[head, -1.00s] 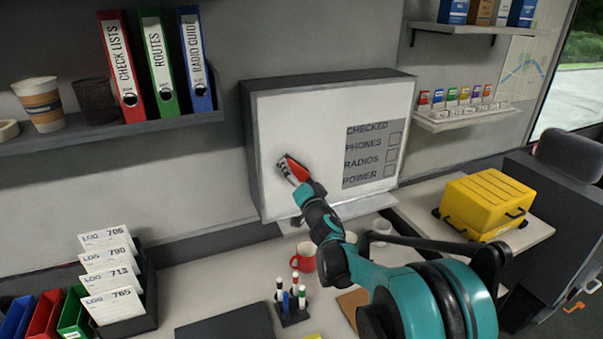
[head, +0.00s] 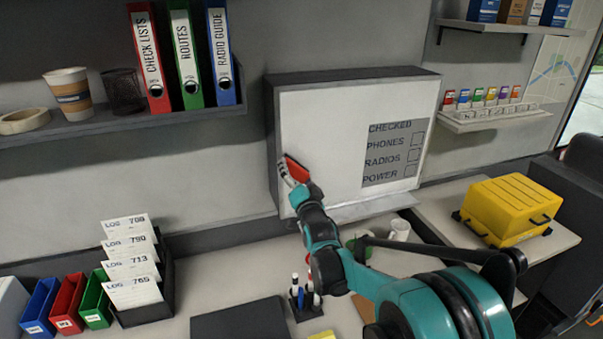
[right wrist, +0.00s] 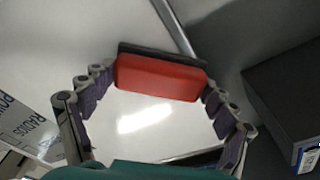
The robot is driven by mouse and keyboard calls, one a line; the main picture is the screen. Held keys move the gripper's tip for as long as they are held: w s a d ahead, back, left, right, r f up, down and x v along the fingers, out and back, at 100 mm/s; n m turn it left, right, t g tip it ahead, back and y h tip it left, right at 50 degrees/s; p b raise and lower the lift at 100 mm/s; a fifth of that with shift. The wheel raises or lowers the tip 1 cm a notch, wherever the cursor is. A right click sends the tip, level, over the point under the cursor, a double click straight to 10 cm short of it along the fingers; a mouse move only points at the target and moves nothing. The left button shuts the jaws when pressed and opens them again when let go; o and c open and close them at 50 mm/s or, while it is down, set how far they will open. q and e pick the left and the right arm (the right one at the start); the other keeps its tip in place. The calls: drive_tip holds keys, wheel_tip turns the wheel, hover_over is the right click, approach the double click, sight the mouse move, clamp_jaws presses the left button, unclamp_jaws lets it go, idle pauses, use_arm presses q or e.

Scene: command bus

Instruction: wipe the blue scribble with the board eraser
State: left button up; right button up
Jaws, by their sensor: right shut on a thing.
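The whiteboard (head: 325,115) stands on the desk against the wall, its white face towards me. My right gripper (head: 289,174) is shut on the red board eraser (head: 297,169) at the left part of the board. In the right wrist view the eraser (right wrist: 160,78) sits between the two fingers, its dark felt side away from me, near the board's grey edge frame. I cannot tell if the felt touches the board. No blue scribble shows on the visible white; the part behind the eraser and gripper is hidden. My left gripper is not in view.
A printed checklist panel (head: 393,153) is on the board's right side. A yellow case (head: 508,208) is at right; a binder shelf (head: 120,127) overhangs at upper left.

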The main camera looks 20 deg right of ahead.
drive_tip(key=shift+a, duration=0.35)
drive_tip(key=shift+s, duration=0.15)
drive_tip(key=shift+s+d, duration=0.15)
drive_tip(key=shift+s, duration=2.75)
drive_tip(key=s, duration=0.3)
drive_tip(key=shift+p, duration=0.4)
